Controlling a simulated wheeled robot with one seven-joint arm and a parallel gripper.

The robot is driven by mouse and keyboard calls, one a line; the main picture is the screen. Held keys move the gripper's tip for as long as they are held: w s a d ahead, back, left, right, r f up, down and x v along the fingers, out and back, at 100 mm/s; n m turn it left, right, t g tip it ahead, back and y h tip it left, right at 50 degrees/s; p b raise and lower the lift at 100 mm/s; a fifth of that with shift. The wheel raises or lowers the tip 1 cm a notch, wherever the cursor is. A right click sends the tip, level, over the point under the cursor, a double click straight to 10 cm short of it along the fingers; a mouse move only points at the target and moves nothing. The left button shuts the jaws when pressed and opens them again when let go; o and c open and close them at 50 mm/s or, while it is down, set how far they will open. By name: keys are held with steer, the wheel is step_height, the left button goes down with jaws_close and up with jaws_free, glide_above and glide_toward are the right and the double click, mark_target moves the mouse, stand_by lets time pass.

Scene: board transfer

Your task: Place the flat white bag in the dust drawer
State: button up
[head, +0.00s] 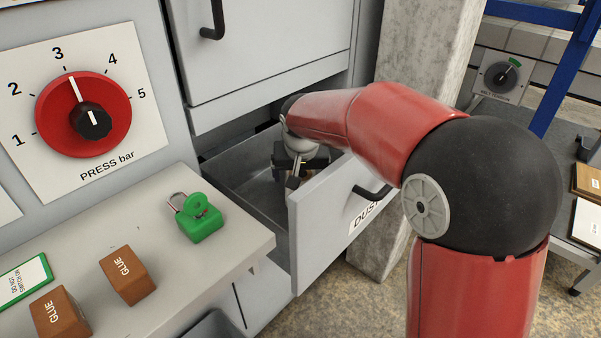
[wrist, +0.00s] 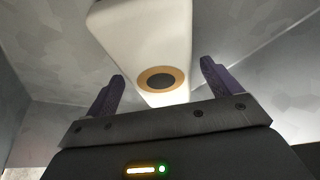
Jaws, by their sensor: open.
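The dust drawer (head: 318,229) is pulled open, and its grey front carries a partly hidden DUST label. My gripper (head: 290,176) is down inside the drawer, with my arm reaching over the drawer front. In the wrist view my gripper (wrist: 163,72) has its two purple fingers spread wide apart. The flat white bag (wrist: 145,35) is in front of the fingers, inside the grey drawer walls. Its end with a tan ring and dark hole points toward the gap between the fingers, and neither finger is closed on it. In the head view the bag is mostly or wholly hidden by my gripper.
A grey ledge (head: 120,245) left of the drawer holds a green padlock (head: 201,220) and brown GLUE blocks (head: 128,275). A closed drawer with a black handle (head: 213,20) is above. A concrete pillar (head: 420,55) stands to the right.

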steer(key=v, duration=1.2)
steer(key=shift+p, duration=0.3)
steer(key=shift+r, duration=0.15)
